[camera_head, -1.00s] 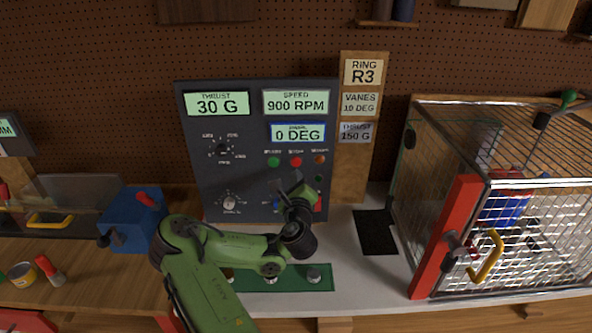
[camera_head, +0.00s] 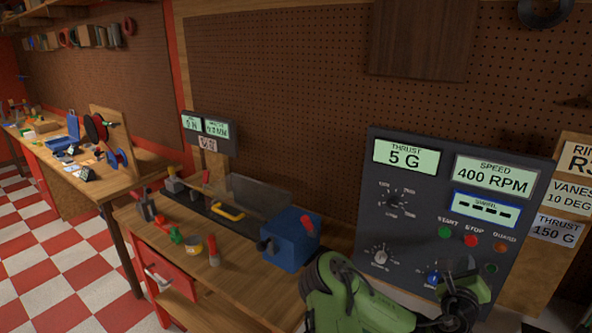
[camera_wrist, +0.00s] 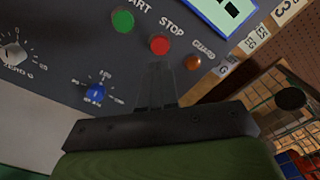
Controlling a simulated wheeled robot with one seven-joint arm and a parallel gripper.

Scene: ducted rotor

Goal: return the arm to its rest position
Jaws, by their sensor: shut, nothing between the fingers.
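My green arm (camera_head: 362,308) shows at the bottom of the head view, in front of the dark control panel (camera_head: 377,228). My gripper (camera_wrist: 158,76) shows in the wrist view with its fingers together and nothing between them. It points at the panel just below the red stop button (camera_wrist: 160,44). The blue knob (camera_wrist: 96,93) is to its left. I cannot tell whether the fingertips touch the panel. The panel displays read thrust 5 G (camera_head: 406,157), speed 400 RPM (camera_head: 494,175) and dashes on the swirl display (camera_head: 486,208).
A blue block-shaped device (camera_head: 290,240) stands on the wooden bench left of the panel. Another bench (camera_head: 92,183) stands far left. A caged enclosure (camera_wrist: 300,125) shows right in the wrist view.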

